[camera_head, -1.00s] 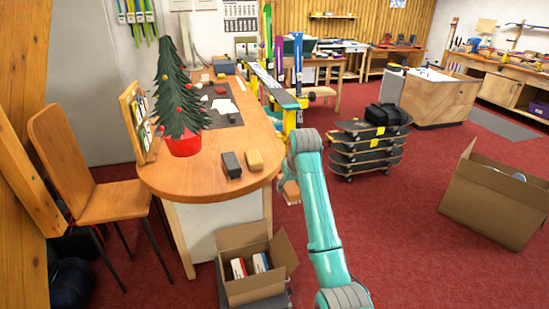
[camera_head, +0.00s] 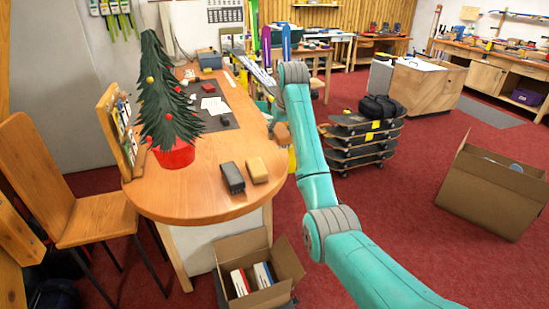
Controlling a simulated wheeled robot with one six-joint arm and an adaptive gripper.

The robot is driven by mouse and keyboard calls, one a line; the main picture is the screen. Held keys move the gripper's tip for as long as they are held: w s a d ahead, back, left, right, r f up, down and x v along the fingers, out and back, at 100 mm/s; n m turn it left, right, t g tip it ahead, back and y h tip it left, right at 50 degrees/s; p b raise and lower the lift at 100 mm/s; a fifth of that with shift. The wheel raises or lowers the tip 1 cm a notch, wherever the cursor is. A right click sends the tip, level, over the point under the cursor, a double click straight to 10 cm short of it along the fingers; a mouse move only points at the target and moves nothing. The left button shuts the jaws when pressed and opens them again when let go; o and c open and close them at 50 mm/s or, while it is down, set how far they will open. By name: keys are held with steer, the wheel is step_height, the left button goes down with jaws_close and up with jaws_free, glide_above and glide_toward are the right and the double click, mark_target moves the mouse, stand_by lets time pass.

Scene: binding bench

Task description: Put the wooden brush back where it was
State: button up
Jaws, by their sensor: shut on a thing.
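A small brown wooden piece (camera_head: 283,135), which looks like the wooden brush, shows at the end of my arm beside the right edge of the wooden bench (camera_head: 205,205). My gripper (camera_head: 276,126) is mostly hidden behind my own arm link; it is shut on this brush. The brush is small in view, and its bristles cannot be made out. I cannot tell whether it touches the bench edge. A dark grey block (camera_head: 232,178) and a tan block (camera_head: 257,170) lie side by side on the bench's near right part.
A small tree in a red pot (camera_head: 173,155) and a rack stand on the bench's left side. A dark mat (camera_head: 219,119) with small items lies farther back. An open carton (camera_head: 243,245) sits below the bench's near end. Stacked skateboards (camera_head: 355,145) stand to the right.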

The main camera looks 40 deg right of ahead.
step_height(320, 180, down, 10)
steer(key=shift+r, duration=0.25)
stand_by(0.3)
steer(key=o, duration=1.1)
steer(key=shift+f, duration=0.1)
